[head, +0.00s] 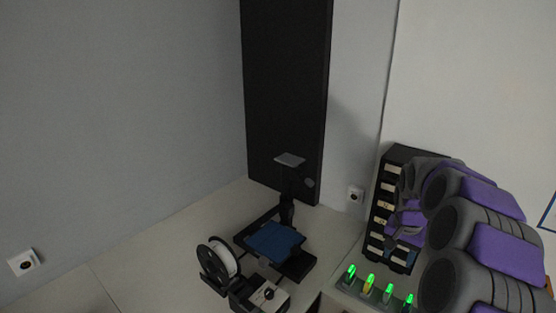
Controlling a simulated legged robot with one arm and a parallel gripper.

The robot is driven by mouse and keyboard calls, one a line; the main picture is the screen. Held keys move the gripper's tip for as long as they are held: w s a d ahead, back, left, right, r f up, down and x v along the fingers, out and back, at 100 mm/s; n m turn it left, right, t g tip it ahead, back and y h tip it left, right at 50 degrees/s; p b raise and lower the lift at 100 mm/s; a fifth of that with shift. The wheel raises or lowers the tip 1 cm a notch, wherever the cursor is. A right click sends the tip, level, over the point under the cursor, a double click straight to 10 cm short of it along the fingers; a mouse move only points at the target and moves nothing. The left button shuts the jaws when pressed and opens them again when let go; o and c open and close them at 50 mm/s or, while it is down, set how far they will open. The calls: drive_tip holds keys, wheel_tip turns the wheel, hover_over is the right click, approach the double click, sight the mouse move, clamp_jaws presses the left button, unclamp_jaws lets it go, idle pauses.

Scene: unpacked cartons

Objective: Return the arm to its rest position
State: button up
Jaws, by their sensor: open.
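My arm, grey with purple covers, fills the right side of the head view, its links reaching from the lower right edge up and back toward the dark drawer cabinet. My gripper (394,238) shows small and dark at the arm's far end, in front of the cabinet's drawers. It is open, with nothing seen between its fingers. The arm's own links hide part of the cabinet and of the surface on the right.
A 3D printer with a blue bed (273,241) and a white spool (223,260) stand on the left counter. A dark drawer cabinet (392,174) stands behind my gripper. Several green-lit items (370,281) line a tray below it. The counter's far left is bare.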

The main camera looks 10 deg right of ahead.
drive_tip(key=s+a+r+n, duration=0.1)
drive_tip(key=s+a+n, duration=0.1)
drive_tip(key=s+a, duration=0.35)
drive_tip(key=s+a+r+n+g+y, duration=0.1)
drive_tip(key=s+a+r+n, duration=0.15)
drive_tip(key=a, duration=0.55)
drive_tip(key=s+a+r+n, duration=0.1)
drive_tip(key=s+a, duration=0.3)
drive_tip(key=a, duration=0.3)
drive_tip(key=s+a+f+n+g, duration=0.1)
drive_tip(key=s+a, duration=0.3)
drive_tip(key=s, duration=0.6)
drive_tip(key=s+a+f+n, duration=0.2)
drive_tip(key=s+a+n, duration=0.1)
drive_tip(key=s, duration=0.7)
drive_tip(key=shift+a+g, duration=0.4)
drive_tip(key=shift+a, duration=0.5)
